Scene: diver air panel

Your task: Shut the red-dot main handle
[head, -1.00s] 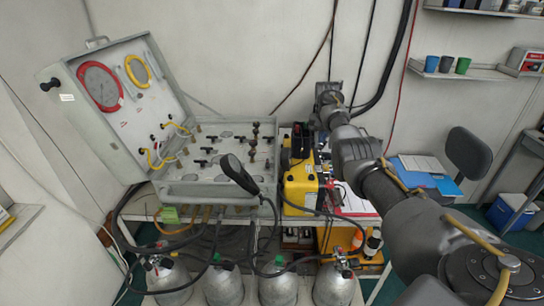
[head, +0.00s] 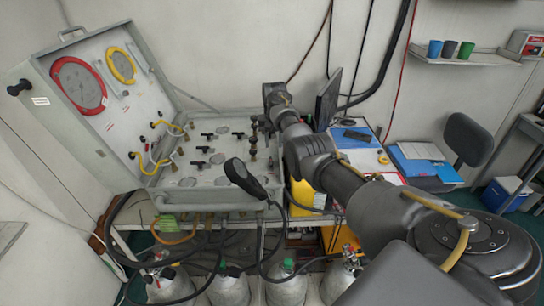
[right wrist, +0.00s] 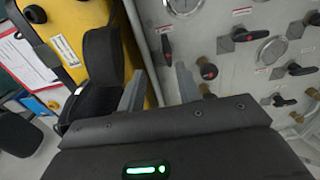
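The grey air panel (head: 215,178) lies in an open case, with several black handles on its face. Several handles carry red marks, so I cannot tell which is the main one. My right gripper (right wrist: 160,80) is open and empty, at the right edge of the panel. No contact shows. In the head view its fingers are hidden. My left gripper is out of view.
A yellow case (right wrist: 88,22) stands close beside the panel's right edge. A black handset (head: 244,177) with a cable hangs at the panel's front. The raised lid (head: 125,130) with gauges is at the left. Gas cylinders (head: 230,290) stand below.

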